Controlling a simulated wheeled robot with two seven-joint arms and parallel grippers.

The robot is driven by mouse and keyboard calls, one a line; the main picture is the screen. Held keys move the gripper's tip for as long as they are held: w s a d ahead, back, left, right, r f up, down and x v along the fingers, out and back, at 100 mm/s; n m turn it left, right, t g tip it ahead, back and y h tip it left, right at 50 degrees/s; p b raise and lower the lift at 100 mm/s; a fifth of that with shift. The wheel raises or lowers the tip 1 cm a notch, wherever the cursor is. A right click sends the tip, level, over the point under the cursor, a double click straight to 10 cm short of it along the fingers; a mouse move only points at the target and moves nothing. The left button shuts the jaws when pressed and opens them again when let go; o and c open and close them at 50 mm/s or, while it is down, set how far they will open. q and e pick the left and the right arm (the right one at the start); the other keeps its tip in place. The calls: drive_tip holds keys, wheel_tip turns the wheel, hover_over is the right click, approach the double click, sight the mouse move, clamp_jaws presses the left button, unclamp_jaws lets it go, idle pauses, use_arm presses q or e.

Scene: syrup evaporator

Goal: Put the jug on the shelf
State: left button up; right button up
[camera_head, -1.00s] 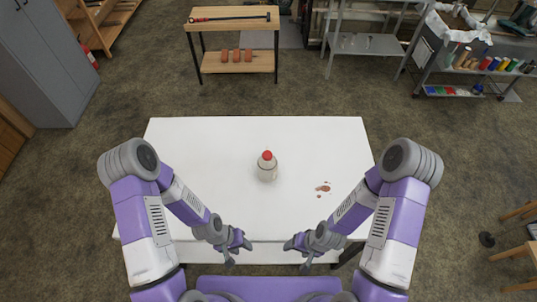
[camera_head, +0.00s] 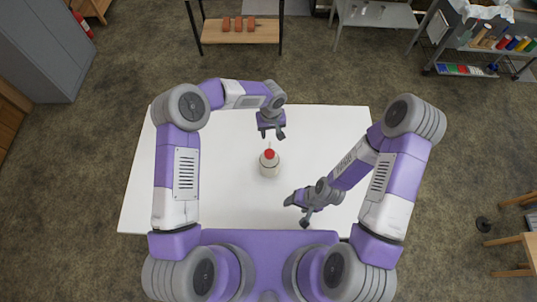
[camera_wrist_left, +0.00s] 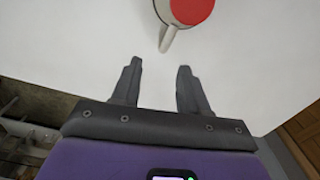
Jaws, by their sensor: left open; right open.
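The jug (camera_head: 269,166) is pale with a red lid and stands upright on the white table (camera_head: 200,190). My left gripper (camera_head: 271,136) is open and empty, just beyond the jug on its far side. In the left wrist view the jug (camera_wrist_left: 184,12) shows at the top edge, partly cut off. Its pale handle points toward the gap between the open fingers (camera_wrist_left: 156,85), apart from them. My right gripper (camera_head: 295,212) is open and empty, in front of and to the right of the jug, over the table's near part.
A wooden-topped rack (camera_head: 240,37) with several reddish blocks stands beyond the table. A grey metal shelf unit (camera_head: 378,15) is at the back, with a cart (camera_head: 465,70) of colored items to its right. The table's left part is clear.

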sight(270, 142)
use_arm(q)
drive_tip(key=shift+s+d+f, duration=0.1)
drive_tip(key=shift+s+f, duration=0.1)
drive_tip(key=shift+f, duration=0.3)
use_arm(e)
drive_tip(key=shift+s+r, duration=0.15)
use_arm(q)
drive_tip(key=shift+a+f+p, duration=0.2)
drive_tip(key=shift+f+p, duration=0.55)
drive_tip(key=shift+f, duration=2.35)
clamp_jaws()
use_arm(e)
drive_tip(key=shift+r, duration=0.7)
